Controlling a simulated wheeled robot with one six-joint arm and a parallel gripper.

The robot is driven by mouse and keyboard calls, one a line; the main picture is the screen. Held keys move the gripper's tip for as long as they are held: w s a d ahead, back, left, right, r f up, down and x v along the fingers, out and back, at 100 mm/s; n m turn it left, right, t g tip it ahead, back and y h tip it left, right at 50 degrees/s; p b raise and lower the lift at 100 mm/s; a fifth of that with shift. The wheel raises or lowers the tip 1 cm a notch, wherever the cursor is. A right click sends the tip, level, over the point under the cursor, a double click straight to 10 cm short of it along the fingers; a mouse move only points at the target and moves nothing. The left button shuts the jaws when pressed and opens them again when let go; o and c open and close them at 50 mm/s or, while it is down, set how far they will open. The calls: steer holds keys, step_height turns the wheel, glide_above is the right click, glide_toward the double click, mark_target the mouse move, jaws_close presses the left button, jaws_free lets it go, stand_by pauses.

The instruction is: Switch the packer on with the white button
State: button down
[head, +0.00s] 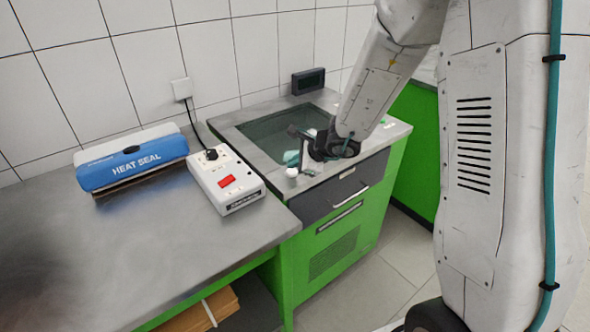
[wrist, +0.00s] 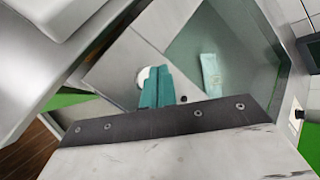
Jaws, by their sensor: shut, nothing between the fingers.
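The packer (head: 350,205) is a green cabinet with a grey top and a sunken glass-covered chamber. The white button (head: 292,172) is a small round cap on its top at the front left corner. In the wrist view the white button (wrist: 142,77) shows partly behind my fingers, which hide its right side. My gripper (wrist: 156,72) is shut and empty, its two teal fingers together with their tips over or beside the button. I cannot tell whether they touch it. In the head view my wrist hangs just right of the button.
A white socket box (head: 226,180) with a red switch and a blue heat sealer (head: 133,158) stand on the grey bench to the left. A dark display (head: 308,80) stands behind the chamber. A pale tube-shaped pack (wrist: 211,75) lies in the chamber.

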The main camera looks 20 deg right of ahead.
mark_target(295, 173)
steer(key=shift+f, duration=0.5)
stand_by(0.6)
steer(key=shift+r, duration=0.85)
step_height(295, 173, up, 6)
stand_by(0.5)
steer(key=shift+s, duration=0.2)
stand_by(0.8)
steer(key=shift+d, duration=0.1)
